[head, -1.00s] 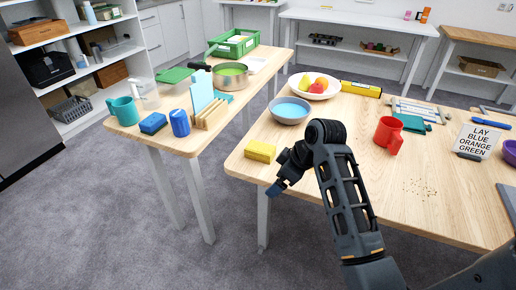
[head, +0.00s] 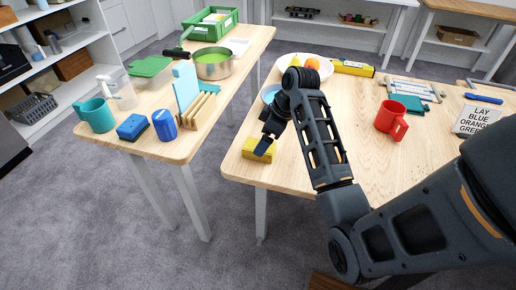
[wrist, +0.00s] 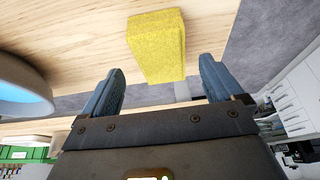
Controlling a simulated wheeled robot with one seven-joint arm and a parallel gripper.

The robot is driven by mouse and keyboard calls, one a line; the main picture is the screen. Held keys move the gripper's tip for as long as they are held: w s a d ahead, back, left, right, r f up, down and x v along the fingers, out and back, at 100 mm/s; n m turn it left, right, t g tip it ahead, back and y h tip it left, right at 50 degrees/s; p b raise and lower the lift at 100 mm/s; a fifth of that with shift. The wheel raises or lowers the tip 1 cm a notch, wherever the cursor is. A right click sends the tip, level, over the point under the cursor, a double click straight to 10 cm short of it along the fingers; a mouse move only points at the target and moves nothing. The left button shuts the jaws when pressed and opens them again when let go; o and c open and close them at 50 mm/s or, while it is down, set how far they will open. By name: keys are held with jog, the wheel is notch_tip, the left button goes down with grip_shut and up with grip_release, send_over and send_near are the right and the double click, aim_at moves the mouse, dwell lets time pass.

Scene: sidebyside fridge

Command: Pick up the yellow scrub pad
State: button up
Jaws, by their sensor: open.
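The yellow scrub pad (head: 258,150) lies near the left front corner of the right wooden table, partly hidden by my gripper in the head view. In the wrist view the yellow scrub pad (wrist: 156,46) lies just ahead of the two fingers, roughly between their lines. My gripper (wrist: 158,82) is open and empty, with its blue-grey fingers apart. In the head view my gripper (head: 266,142) is over the pad; I cannot tell whether it touches it.
A blue bowl (head: 270,92) stands behind the pad, partly hidden by my arm; the bowl also shows at the left in the wrist view (wrist: 38,82). A red mug (head: 391,120) stands to the right. A blue sponge (head: 133,127) is on the left table.

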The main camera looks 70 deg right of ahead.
jog(key=shift+x, duration=2.3)
jog(key=shift+a, duration=0.2)
jog(key=c, duration=1)
jog(key=shift+c, duration=0.2)
jog(key=shift+r, duration=0.15)
jog(key=shift+r, duration=0.3)
jog(key=r, duration=0.3)
jog(key=shift+s+d+r, duration=0.15)
jog(key=shift+d+r, duration=0.1)
jog(key=shift+r, duration=0.15)
jog(key=s+d+r+p, duration=0.1)
jog(key=s+d+r, duration=0.5)
jog(key=s, duration=0.3)
jog(key=shift+s+r+p, duration=0.25)
jog(key=shift+r+p, duration=0.05)
jog(key=shift+p, duration=0.05)
